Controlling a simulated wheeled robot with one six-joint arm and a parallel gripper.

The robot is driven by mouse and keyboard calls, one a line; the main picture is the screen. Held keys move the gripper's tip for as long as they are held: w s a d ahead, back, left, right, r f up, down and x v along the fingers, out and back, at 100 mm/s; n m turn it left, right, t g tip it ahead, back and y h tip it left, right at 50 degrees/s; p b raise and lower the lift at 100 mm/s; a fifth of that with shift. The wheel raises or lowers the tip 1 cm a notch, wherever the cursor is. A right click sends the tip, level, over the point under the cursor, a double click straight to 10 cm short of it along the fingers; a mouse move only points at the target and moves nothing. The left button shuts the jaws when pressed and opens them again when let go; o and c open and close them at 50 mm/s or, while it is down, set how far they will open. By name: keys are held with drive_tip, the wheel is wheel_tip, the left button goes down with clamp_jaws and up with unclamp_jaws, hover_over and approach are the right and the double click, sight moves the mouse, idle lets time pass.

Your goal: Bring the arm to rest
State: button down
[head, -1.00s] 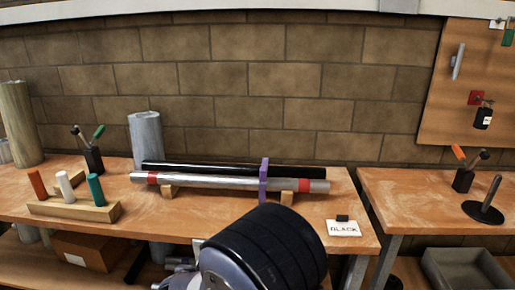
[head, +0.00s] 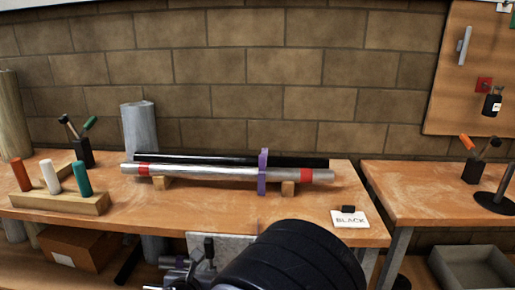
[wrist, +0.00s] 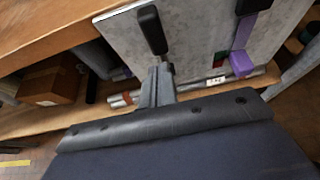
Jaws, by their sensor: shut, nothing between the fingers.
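My arm (head: 295,262) reaches up from the bottom of the head view as a thick black ribbed link in front of the bench. My gripper (wrist: 162,68) appears in the wrist view as a narrow grey piece beyond a dark plate. It is shut and empty. The same panel shows there (head: 228,243) left of the link.
On the bench (head: 200,218), a silver tube (head: 215,173) with red bands and a black tube (head: 215,158) pass by a purple clamp (head: 263,185). A peg block (head: 70,201) stands left, a BLACK card (head: 350,219) right. Shelf pipes (wrist: 125,98) lie below the panel.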

drive_tip(key=s+a+r, duration=0.1)
drive_tip(key=s+r, duration=0.1)
drive_tip(key=s, duration=1.1)
drive_tip(key=shift+s+t, duration=0.15)
drive_tip(key=shift+t, duration=0.25)
